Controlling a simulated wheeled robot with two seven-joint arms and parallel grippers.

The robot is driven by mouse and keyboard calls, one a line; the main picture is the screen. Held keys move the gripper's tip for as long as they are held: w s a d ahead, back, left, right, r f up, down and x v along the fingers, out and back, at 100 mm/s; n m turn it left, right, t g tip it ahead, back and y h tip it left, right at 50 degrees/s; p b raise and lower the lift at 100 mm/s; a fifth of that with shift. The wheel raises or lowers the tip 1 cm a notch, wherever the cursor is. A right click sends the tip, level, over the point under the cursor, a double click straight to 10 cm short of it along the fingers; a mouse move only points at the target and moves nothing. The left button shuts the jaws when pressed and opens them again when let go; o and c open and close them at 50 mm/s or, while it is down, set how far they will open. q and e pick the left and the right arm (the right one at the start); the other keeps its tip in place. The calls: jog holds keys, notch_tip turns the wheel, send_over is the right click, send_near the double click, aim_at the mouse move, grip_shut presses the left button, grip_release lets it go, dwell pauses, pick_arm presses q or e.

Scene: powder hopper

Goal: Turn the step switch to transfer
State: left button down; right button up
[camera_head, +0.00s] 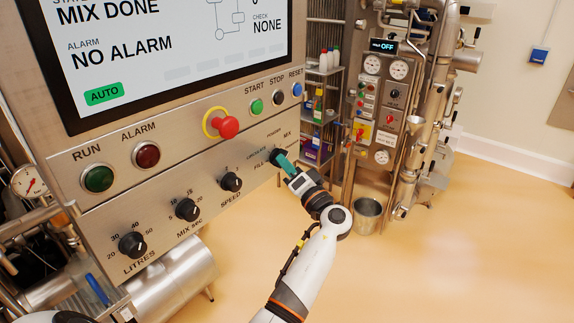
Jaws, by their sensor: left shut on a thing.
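The step switch (275,154) is a black knob at the right end of the lower row on the steel control panel. Small labels ring it; I read FILL, CIRCULATE and MIX, and another is too small to read surely. My left gripper (286,164), with teal fingers, is shut on the knob from the lower right. The fingers hide much of the knob, so I cannot tell where its pointer stands. The screen (165,45) above reads MIX DONE, NO ALARM and a green AUTO tag. My right gripper is not in view.
Left of the switch are the SPEED (231,182), MIX SEC (187,210) and LITRES (132,245) knobs. Above are a red emergency button (228,127) and the START button (257,107). A metal bucket (368,215) stands by piping at the back. The floor at right is clear.

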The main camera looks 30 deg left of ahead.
pick_arm(q)
jog(key=shift+s+a+r+m+h+p, duration=0.15)
jog(key=shift+m+h+p, duration=0.5)
jog(key=shift+m, duration=0.75)
jog(key=shift+w+d+r+m+h+p, duration=0.15)
jog(key=shift+m+h+p, duration=0.2)
jog(key=shift+m+p, duration=0.8)
jog(key=shift+s+a+r+m+h+p, duration=0.15)
jog(key=shift+m+h+p, duration=0.35)
jog(key=shift+m, duration=1.15)
jog(key=c, duration=1.4)
grip_release()
jog(key=shift+f, duration=0.1)
